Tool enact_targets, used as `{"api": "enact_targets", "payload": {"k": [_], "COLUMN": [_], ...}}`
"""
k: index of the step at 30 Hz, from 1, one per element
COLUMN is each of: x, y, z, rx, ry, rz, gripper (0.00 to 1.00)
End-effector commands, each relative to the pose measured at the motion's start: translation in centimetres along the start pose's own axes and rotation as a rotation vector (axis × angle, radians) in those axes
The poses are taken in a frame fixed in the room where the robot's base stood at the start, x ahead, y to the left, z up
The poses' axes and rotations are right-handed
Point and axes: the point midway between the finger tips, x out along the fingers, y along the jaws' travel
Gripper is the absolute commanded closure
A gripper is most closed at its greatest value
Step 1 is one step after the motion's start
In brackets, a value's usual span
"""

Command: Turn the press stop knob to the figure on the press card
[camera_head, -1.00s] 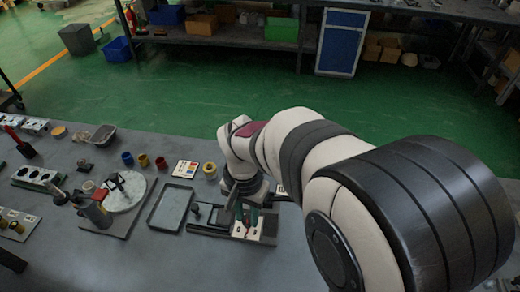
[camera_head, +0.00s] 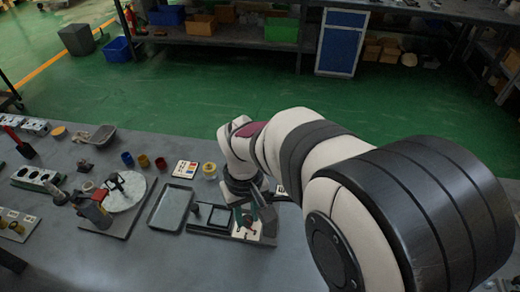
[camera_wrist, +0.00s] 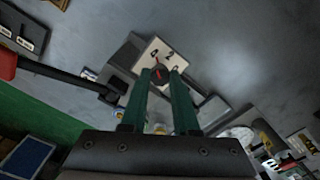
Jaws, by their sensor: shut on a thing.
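The stop knob (camera_wrist: 159,71) is a dark round knob with a red pointer line, set on a white dial plate (camera_wrist: 155,52) with black figures. I can read a 2 (camera_wrist: 170,55); the other figures are too small or covered. My gripper (camera_wrist: 161,73) has its two green fingers on either side of the knob and is shut on it. In the head view my gripper (camera_head: 248,217) stands over the press's white plate, and the knob is hardly visible. A card with coloured patches (camera_head: 185,168) lies on the bench; I cannot tell whether it is the press card.
A grey empty tray (camera_head: 172,207) lies left of the press. A round pale disc with a clamp-like fixture (camera_head: 125,190) stands further left. The bench front right is clear.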

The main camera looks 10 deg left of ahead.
Motion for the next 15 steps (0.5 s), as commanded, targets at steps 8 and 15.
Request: {"api": "enact_targets", "payload": {"k": [8, 15], "x": [-0.08, -0.08], "y": [0.01, 0.01], "z": [-0.03, -0.04], "rx": [-0.073, -0.088], "ry": [0.002, 0.002], "rz": [0.0, 0.0], "gripper": [1.0, 1.0]}}
